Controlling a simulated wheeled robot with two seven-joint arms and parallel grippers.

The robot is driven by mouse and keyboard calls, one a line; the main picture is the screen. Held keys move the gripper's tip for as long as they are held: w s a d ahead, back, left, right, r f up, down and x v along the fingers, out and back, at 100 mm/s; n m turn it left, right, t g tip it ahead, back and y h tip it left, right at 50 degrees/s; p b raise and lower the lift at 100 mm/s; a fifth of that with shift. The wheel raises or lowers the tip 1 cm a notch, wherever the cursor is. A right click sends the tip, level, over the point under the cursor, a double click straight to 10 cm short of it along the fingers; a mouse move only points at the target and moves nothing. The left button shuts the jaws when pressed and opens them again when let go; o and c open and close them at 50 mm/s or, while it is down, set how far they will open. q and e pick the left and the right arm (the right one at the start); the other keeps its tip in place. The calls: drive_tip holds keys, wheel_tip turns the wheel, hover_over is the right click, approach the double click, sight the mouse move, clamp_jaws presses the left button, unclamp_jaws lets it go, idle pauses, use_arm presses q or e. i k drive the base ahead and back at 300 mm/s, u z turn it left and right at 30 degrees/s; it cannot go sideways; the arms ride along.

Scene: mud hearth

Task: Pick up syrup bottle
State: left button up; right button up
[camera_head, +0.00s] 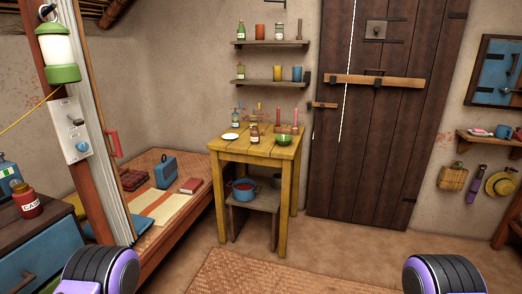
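A small brown bottle (254,135) with a pale label stands upright near the middle of the yellow wooden table (231,148). A blue bottle (236,118) stands behind it at the table's back left. The labels are too small to read, so I cannot tell which bottle is the syrup bottle. Only rounded purple and black parts of my arms show at the bottom left and bottom right. Neither gripper is in view.
More bottles and jars stand on two wall shelves (272,43) above. A bed (179,213) is left of the table. Floor in front is clear, with a woven mat (260,275).

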sight(254, 133)
drive_tip(key=u, duration=0.1)
drive_tip(key=i, duration=2.5)
drive_tip(key=u, duration=0.05)
